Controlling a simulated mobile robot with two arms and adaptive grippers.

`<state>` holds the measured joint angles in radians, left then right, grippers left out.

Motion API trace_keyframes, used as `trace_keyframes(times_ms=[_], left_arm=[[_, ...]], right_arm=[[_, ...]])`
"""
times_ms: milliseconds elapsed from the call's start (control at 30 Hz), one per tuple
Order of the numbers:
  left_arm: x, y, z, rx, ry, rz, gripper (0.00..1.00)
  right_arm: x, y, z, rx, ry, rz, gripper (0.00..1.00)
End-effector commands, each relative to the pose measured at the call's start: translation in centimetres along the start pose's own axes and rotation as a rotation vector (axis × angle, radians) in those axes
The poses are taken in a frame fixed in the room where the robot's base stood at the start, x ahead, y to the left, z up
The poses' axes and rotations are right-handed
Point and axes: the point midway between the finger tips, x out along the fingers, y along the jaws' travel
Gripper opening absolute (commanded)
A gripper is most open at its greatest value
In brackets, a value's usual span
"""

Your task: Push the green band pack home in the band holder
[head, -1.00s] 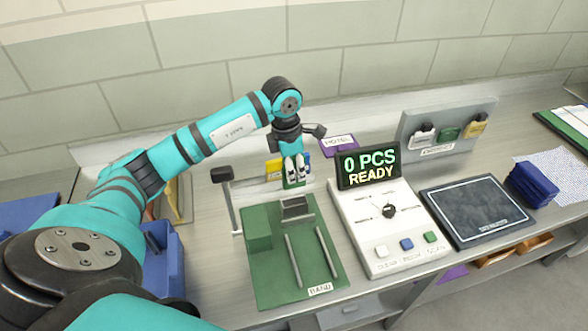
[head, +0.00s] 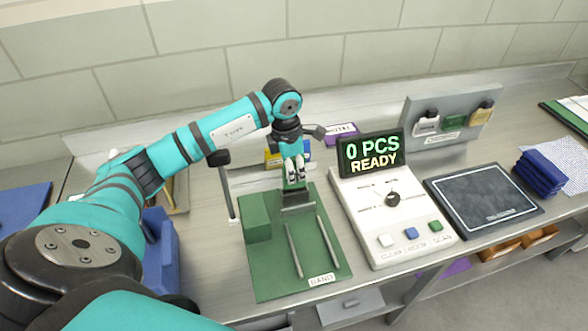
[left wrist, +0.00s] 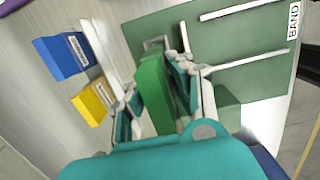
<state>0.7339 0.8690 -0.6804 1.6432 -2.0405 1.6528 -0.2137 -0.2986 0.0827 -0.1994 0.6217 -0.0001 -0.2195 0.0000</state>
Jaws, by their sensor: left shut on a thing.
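The green band board (head: 262,283), labelled BAND, lies on the bench with two pale rails. The band holder, a grey block (head: 297,201), stands at its far end. My left gripper (head: 294,177) is over the board's far edge, just behind the block. In the left wrist view its fingers are shut on the green band pack (left wrist: 153,88), which stands between them. A grey bracket (left wrist: 153,43) shows at the pack's far end. I cannot tell how deep the pack sits. My right gripper is not in view.
A blue pack (left wrist: 62,57) and a yellow pack (left wrist: 92,103) stand beside the gripper. A post with a black handle (head: 219,157) rises left of the board. A white control panel (head: 378,242) with a "0 PCS READY" display (head: 371,154) is close on the right.

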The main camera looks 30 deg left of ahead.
Motion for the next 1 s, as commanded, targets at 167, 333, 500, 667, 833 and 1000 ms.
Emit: trace_keyframes(times_ms=[167,333,500,667,833,1000], left_arm=[[-0.02,0.01,0.01,0.000,0.000,0.000,0.00],[0.05,0.02,-0.02,0.000,-0.001,0.001,0.00],[-0.03,-0.01,-0.01,0.000,-0.001,0.000,0.00],[-0.03,-0.02,0.00,0.000,-0.001,0.000,0.00],[-0.01,-0.02,0.00,0.000,-0.001,0.000,0.00],[0.05,0.00,0.01,0.001,-0.001,0.001,0.00]], right_arm=[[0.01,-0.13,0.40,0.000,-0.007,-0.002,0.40],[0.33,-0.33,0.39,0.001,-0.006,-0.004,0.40],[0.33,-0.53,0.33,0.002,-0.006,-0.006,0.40],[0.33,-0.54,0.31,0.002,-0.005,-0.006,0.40],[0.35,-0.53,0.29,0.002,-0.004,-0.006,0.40],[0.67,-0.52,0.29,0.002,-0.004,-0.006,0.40]])
